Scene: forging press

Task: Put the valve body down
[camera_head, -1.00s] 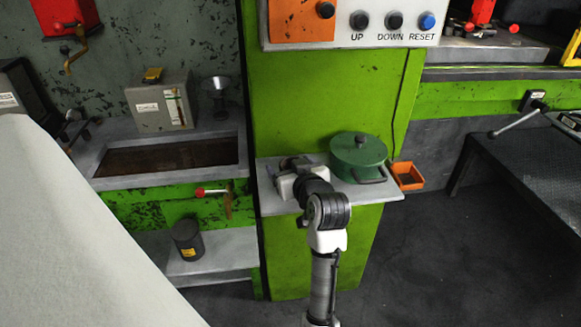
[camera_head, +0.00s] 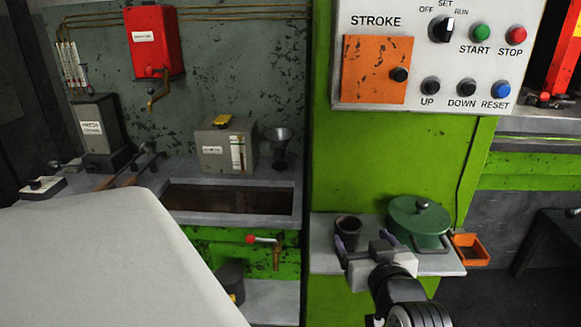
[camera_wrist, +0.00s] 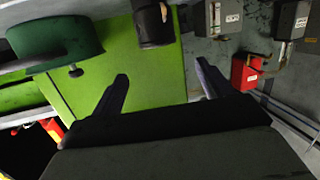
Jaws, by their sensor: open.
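A dark, round, hollow-topped piece (camera_head: 348,228), apparently the valve body, stands upright on the small grey shelf (camera_head: 325,262). It also shows at the top of the wrist view (camera_wrist: 153,24). My gripper (camera_head: 364,242) is at the shelf's front, just in front of this piece. Its two fingers are spread apart with nothing between them, as the wrist view of my gripper (camera_wrist: 161,70) shows. The dark piece lies beyond the fingertips, apart from them. My gripper hides part of the shelf.
A green lidded pot (camera_head: 418,220) stands on the shelf close to my gripper's right. An orange bin (camera_head: 470,249) hangs at the shelf's right end. A control panel (camera_head: 430,55) is above. A sink-like trough (camera_head: 228,199) and a red-handled tap (camera_head: 268,241) are left.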

